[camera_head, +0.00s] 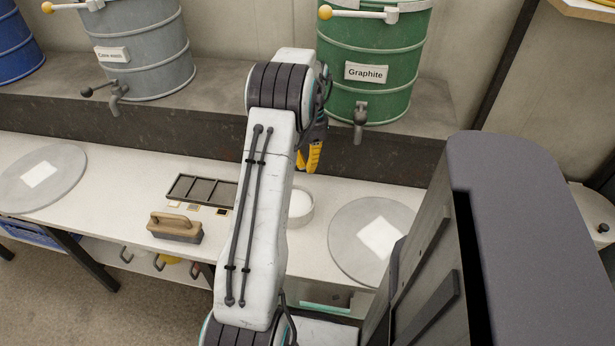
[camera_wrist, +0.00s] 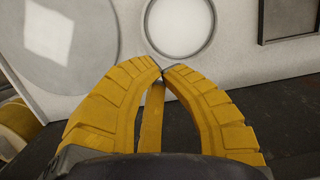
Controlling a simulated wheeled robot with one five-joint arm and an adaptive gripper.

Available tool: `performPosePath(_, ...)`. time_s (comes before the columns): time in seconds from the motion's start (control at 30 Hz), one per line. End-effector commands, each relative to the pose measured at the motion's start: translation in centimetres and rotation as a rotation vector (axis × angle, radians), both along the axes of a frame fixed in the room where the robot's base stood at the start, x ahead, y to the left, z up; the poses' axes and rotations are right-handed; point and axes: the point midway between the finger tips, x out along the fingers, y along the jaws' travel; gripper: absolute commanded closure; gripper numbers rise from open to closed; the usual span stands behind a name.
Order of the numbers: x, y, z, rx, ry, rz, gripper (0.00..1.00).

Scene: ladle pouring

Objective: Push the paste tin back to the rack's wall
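A round shallow pale tin with white inside (camera_head: 301,205), which looks like the paste tin, stands on the white counter, partly hidden behind my arm. It also shows at the top middle of the wrist view (camera_wrist: 180,28), cut off by the frame edge. My gripper (camera_head: 313,168) has yellow fingers and is over the back part of the counter, on the far side of the tin. In the wrist view the fingertips (camera_wrist: 164,71) meet just below the tin's rim; contact with it cannot be told. I see nothing held between them.
A dark divided tray (camera_head: 202,190) and a wooden-handled brush-like block (camera_head: 174,227) lie to the left. Grey round discs lie at the right (camera_head: 345,235) and far left (camera_head: 62,180). A dark raised ledge (camera_head: 180,138) backs the counter, with a green Graphite drum (camera_head: 372,100) above.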

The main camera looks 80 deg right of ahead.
Motion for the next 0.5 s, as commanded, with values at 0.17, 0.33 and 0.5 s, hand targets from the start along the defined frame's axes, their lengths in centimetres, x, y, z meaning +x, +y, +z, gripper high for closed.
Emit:
performPosePath(0.17, 0.0, -0.3, 1.5, 0.0, 0.0, 0.0, 1.0)
performPosePath(0.33, 0.0, -0.4, 2.1, 0.0, 0.0, 0.0, 1.0)
performPosePath(0.5, 0.0, -0.4, 2.2, 0.001, 0.0, 0.0, 1.0)
